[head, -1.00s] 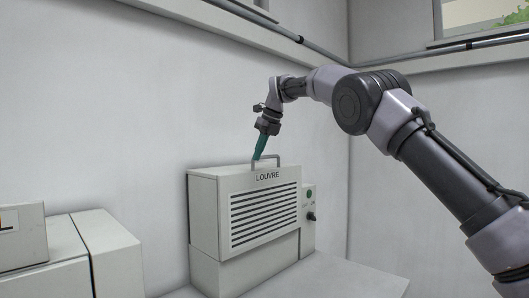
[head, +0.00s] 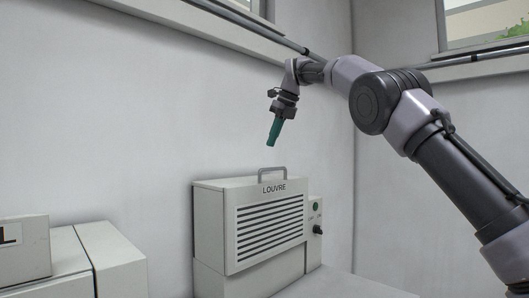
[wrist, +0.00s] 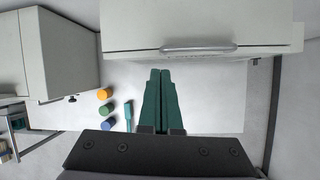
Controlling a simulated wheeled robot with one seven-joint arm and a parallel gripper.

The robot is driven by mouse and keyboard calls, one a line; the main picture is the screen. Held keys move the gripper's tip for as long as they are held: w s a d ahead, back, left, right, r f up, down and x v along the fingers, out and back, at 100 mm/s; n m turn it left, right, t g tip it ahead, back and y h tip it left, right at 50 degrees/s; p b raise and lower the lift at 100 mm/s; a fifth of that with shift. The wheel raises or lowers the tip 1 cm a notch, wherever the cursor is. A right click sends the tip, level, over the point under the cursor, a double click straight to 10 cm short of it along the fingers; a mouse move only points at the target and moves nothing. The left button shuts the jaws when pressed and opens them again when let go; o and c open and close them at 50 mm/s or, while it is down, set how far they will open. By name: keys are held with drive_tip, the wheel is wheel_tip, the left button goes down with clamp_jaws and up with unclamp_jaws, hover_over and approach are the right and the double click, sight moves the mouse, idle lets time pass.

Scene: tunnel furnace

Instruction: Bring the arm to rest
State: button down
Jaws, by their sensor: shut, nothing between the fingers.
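My arm (head: 380,100) reaches in from the right in the head view. My gripper (head: 273,138) has green fingers that point down. It hangs in the air above the louvre box, clear of its handle. In the wrist view my gripper (wrist: 161,72) shows its two green fingers side by side, shut and empty.
The white louvre box (head: 215,228) has a handle (head: 272,174) on top and a knob (head: 318,229) at its right. White boxes (head: 112,258) stand at the lower left. The wrist view shows orange (wrist: 105,94), green (wrist: 105,110) and blue (wrist: 108,125) round pieces on the white surface.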

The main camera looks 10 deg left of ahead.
drive_tip(key=s+d+r+n+t, duration=0.1)
drive_tip(key=d+r+n, duration=0.2)
drive_tip(key=d, duration=0.8)
drive_tip(key=s+d+r+n+t, duration=0.1)
drive_tip(key=d+r+n, duration=0.2)
drive_tip(key=d, duration=0.9)
drive_tip(key=s+d+f+n+t, duration=0.1)
drive_tip(key=s+d+f+n, duration=0.15)
drive_tip(key=s+d, duration=0.3)
drive_tip(key=s+d+f+n, duration=0.1)
drive_tip(key=s+d+n, duration=0.35)
drive_tip(key=d, duration=0.25)
drive_tip(key=s+d+f+n+t+h, duration=0.1)
drive_tip(key=s+d+f+n, duration=0.3)
drive_tip(key=s+f, duration=0.4)
drive_tip(key=s+d+f+n+t+h, duration=0.1)
drive_tip(key=s+d+f+n, duration=0.3)
drive_tip(key=s+f, duration=0.4)
drive_tip(key=s, duration=0.3)
drive_tip(key=shift+d+f+n+h, duration=0.15)
drive_tip(key=shift+d+n+h, duration=0.05)
drive_tip(key=shift+n+h, duration=0.1)
